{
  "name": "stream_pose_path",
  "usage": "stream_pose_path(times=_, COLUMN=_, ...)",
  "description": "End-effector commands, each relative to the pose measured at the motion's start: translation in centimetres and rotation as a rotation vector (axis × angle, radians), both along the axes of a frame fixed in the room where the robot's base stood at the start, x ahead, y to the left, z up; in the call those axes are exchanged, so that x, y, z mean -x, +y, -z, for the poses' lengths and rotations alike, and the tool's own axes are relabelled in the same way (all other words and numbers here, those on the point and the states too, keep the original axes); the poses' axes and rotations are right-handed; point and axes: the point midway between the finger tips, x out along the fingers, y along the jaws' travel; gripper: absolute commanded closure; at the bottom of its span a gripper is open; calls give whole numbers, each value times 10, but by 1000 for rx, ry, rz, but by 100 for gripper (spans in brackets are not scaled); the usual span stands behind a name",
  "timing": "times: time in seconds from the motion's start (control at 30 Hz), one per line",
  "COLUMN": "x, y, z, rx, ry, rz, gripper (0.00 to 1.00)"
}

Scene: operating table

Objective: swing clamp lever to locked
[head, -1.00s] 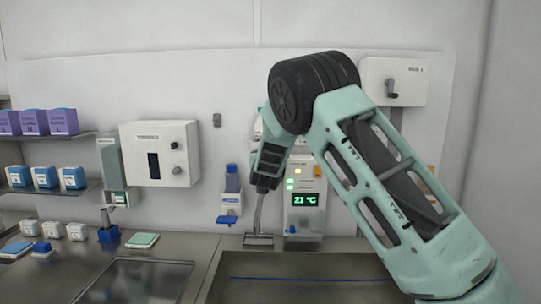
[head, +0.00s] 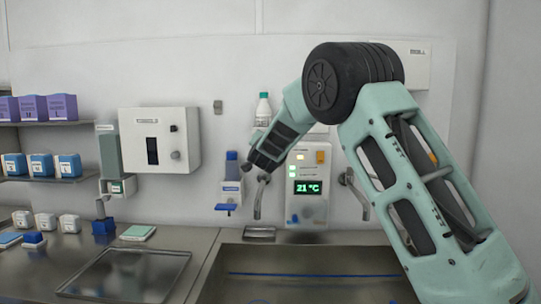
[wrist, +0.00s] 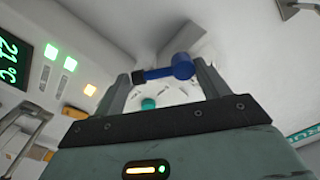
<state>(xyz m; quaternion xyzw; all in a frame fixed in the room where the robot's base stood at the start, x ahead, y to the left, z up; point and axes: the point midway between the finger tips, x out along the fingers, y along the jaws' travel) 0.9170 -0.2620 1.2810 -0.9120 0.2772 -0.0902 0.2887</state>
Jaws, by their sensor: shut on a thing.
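My gripper (head: 260,164) is in front of the wall, just left of the white temperature unit (head: 307,212). In the wrist view my gripper (wrist: 166,72) has its two grey fingers on either side of a blue knob (wrist: 182,66) with a dark bar, which I take for the clamp lever. It spans the gap between the fingers, and the jaws are shut on it. In the head view the lever at the fingertips is hidden or too small to make out. I cannot tell its angle against the clamp.
A green-capped bottle (head: 263,109) stands behind my gripper. A blue-topped holder (head: 231,170) is close on its left. A metal spout (head: 259,201) hangs below, over the sink rim. A white wall box (head: 160,141) and a metal tray (head: 128,272) are further left.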

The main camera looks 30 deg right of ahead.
Motion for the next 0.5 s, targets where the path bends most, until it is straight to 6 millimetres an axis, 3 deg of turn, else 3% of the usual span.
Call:
stream_pose_path(times=0.03, x=3, y=-7, z=15, rx=-42, ry=-20, rz=15, gripper=48)
stream_pose_path(times=0.5, x=-4, y=2, z=25, rx=-410, ry=-266, rz=14, gripper=48)
